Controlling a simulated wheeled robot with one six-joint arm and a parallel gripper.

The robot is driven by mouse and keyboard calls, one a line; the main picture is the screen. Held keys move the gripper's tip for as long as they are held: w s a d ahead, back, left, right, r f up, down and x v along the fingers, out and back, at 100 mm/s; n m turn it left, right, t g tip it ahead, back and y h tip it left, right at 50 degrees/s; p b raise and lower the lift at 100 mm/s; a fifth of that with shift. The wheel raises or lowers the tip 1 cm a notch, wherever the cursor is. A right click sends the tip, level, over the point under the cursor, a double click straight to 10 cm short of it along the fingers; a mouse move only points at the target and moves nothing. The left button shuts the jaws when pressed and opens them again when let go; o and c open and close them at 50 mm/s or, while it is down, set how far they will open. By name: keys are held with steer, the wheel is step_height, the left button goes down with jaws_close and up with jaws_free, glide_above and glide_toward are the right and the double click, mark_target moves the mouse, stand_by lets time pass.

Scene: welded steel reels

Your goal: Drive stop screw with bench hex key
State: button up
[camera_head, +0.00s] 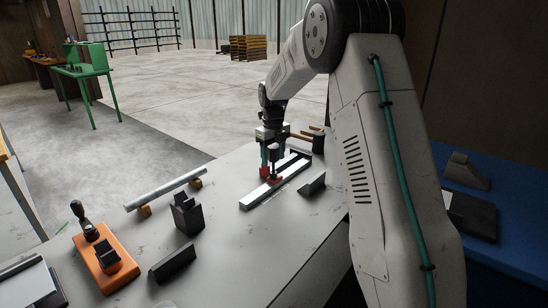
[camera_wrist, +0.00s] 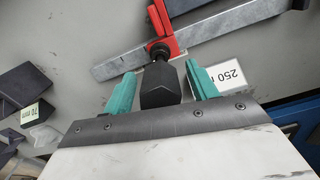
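My gripper (camera_head: 273,156) points down over the bench, its two teal fingers (camera_wrist: 160,85) standing apart. Between them is a black faceted block-like handle (camera_wrist: 160,86), with narrow gaps visible on both sides. I take it for the hex key's handle. Its far end meets a dark round part beside a red stop (camera_wrist: 162,25); the stop screw itself is hidden. The red stop sits on a grey steel bar (camera_wrist: 115,65), which also shows in the head view (camera_head: 258,198). Whether the key is seated in the screw cannot be told.
A label reading 250 (camera_wrist: 231,74) lies right of the fingers. Dark angled blocks (camera_head: 187,214) and (camera_head: 172,264), a tube on wooden rests (camera_head: 165,188) and an orange base (camera_head: 106,264) with a black-knobbed tool stand to the left. Bare bench (camera_head: 225,250) lies in front.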

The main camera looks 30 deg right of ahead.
steer(key=shift+r, duration=3.5)
steer(key=s+a+r+n, duration=0.5)
steer(key=s+n, duration=0.3)
steer(key=s, duration=0.2)
steer(key=s+a+r+n, duration=0.5)
steer(key=s+a+n, duration=0.15)
steer(key=s, duration=0.35)
steer(key=s+a+f+n, duration=0.2)
steer(key=s+n, duration=0.7)
steer(key=s, duration=0.2)
steer(key=s+a+f+n+t, duration=0.1)
steer(key=s+a+f+n, duration=0.2)
steer(key=s+n, duration=0.7)
steer(key=shift+s+f, duration=0.2)
steer(key=shift+s, duration=1.05)
